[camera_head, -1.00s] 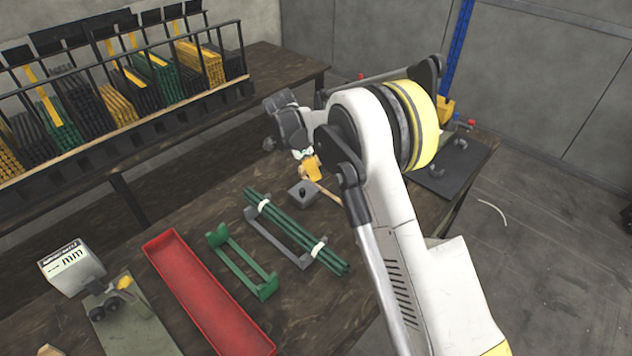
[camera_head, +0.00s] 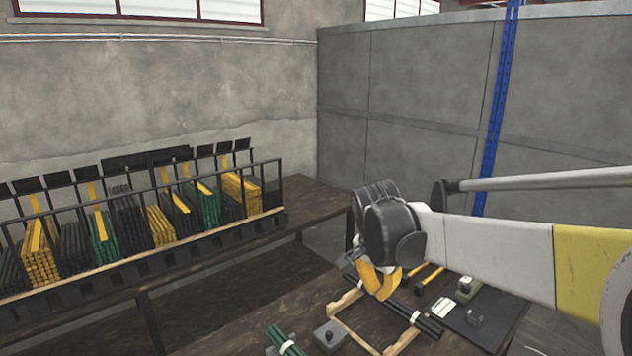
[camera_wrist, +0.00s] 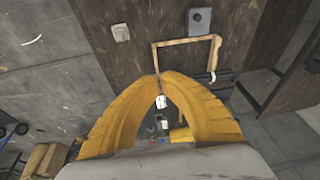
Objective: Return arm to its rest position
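My gripper (camera_head: 382,292) has yellow fingers and hangs over the workbench in the head view, at the end of my white and yellow arm. In the wrist view, the curved yellow fingers (camera_wrist: 160,76) come together at their tips, with nothing seen held between them. A light wooden frame (camera_wrist: 186,41) lies on the bench beyond the fingertips. It also shows below my gripper in the head view (camera_head: 345,302), partly hidden by the fingers.
Dark rods (camera_head: 428,324) with white bands lie near the frame. A grey block (camera_head: 330,336) and green rods (camera_head: 279,338) lie at the near edge of view. A rack (camera_head: 150,252) of coloured bars stands on the left bench. A dark mat (camera_head: 490,312) lies at right.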

